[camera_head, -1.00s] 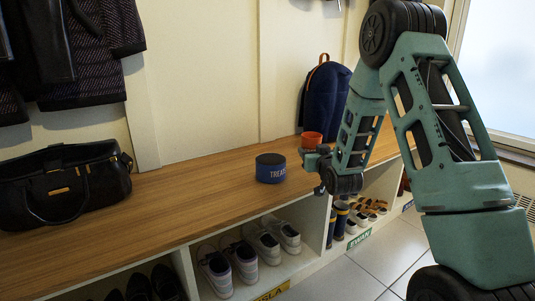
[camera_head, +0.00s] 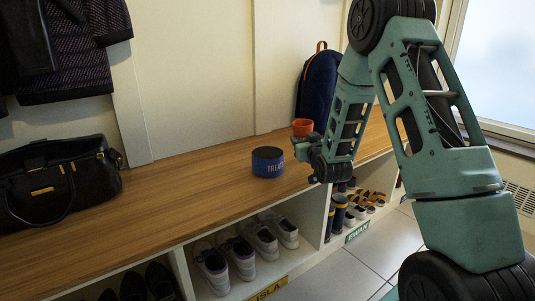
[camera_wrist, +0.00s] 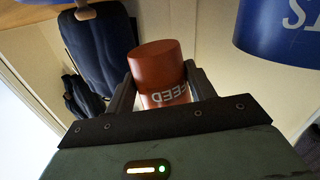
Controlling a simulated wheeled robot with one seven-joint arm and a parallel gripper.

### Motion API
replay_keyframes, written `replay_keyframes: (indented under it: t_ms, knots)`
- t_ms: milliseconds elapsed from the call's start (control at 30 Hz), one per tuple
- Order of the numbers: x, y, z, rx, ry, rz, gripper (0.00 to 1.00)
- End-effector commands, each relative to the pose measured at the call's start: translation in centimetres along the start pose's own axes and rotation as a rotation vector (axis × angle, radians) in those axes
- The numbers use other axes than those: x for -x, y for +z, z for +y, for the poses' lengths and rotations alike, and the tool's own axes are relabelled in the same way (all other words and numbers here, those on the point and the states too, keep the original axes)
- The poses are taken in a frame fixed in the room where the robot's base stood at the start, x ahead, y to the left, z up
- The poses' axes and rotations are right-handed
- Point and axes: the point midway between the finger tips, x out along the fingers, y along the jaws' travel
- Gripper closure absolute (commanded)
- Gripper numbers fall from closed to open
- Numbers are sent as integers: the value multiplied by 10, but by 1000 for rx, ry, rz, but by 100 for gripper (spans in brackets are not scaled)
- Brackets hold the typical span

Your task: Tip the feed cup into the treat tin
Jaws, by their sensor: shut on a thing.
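The orange-red feed cup (camera_head: 302,128) is held by my gripper (camera_head: 303,141) just to the right of the treat tin. In the wrist view the cup (camera_wrist: 160,72), with "FEED" lettering upside down, sits between the two fingers (camera_wrist: 160,80). Its contents are hidden. The blue treat tin (camera_head: 268,165) with a dark top stands upright on the wooden bench. Part of the tin also shows at the upper right of the wrist view (camera_wrist: 285,30). The cup and tin look apart, with the cup higher in the head view.
The wooden bench top (camera_head: 170,195) is clear left of the tin, up to a black handbag (camera_head: 60,182). A navy backpack (camera_head: 318,85) stands behind the cup. Cubbies below hold several shoes (camera_head: 240,250). Coats (camera_head: 70,45) hang at the upper left.

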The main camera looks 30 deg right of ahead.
Motion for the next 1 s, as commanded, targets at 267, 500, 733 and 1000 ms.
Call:
replay_keyframes:
  t_ms: [267,500,733,1000]
  knots:
    - [2,-3,-8,138,10,24,70]
    - [3,-6,-15,256,16,45,70]
    - [5,-7,-22,369,23,64,70]
    - [7,-30,-30,502,31,88,70]
